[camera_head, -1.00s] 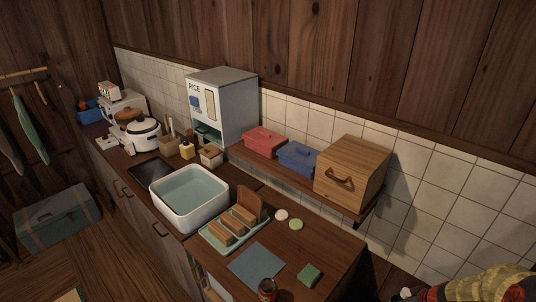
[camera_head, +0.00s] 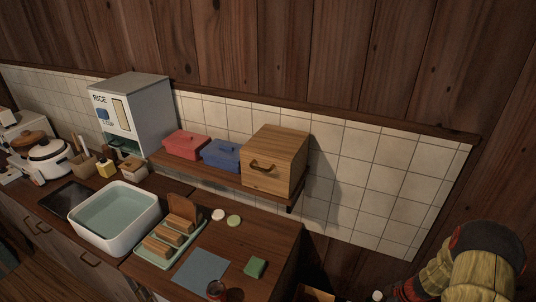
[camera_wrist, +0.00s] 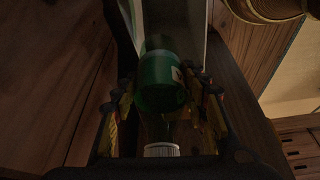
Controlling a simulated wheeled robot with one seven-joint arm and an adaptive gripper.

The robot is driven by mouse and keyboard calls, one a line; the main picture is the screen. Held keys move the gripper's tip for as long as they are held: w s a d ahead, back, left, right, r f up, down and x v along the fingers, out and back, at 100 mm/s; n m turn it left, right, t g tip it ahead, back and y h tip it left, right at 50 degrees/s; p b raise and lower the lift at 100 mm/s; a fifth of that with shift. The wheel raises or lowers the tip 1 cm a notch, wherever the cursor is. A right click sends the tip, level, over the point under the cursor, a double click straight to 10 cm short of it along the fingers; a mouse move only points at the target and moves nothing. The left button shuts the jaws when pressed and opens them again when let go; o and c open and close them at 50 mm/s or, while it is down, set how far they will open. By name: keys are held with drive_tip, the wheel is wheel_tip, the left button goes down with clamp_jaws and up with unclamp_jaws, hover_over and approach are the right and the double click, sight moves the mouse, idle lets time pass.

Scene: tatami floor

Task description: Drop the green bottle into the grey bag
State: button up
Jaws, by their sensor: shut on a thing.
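In the wrist view a dark green bottle (camera_wrist: 158,72) with a small pale label lies between the fingers of my gripper (camera_wrist: 163,105). The gripper is shut on it, with a finger on either side. A pale ribbed piece, perhaps a cap, shows at the lower middle of that view; I cannot tell if it belongs to the bottle. A pale surface shows behind the bottle, too dark and cropped to name. I cannot make out a grey bag in either view. My gripper is outside the head view, where only my arm shows at the lower right.
A counter holds a white basin (camera_head: 115,217), a rack of wooden pieces (camera_head: 171,240), a blue-grey mat (camera_head: 202,270) and a green sponge (camera_head: 256,267). A shelf above carries red (camera_head: 186,144) and blue (camera_head: 222,153) boxes and a wooden box (camera_head: 275,160). A tiled wall stands behind.

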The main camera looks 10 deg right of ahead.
drive_tip(key=shift+f, duration=1.6)
drive_tip(key=o, duration=1)
drive_tip(key=shift+o, duration=0.2)
drive_tip(key=v, duration=1.2)
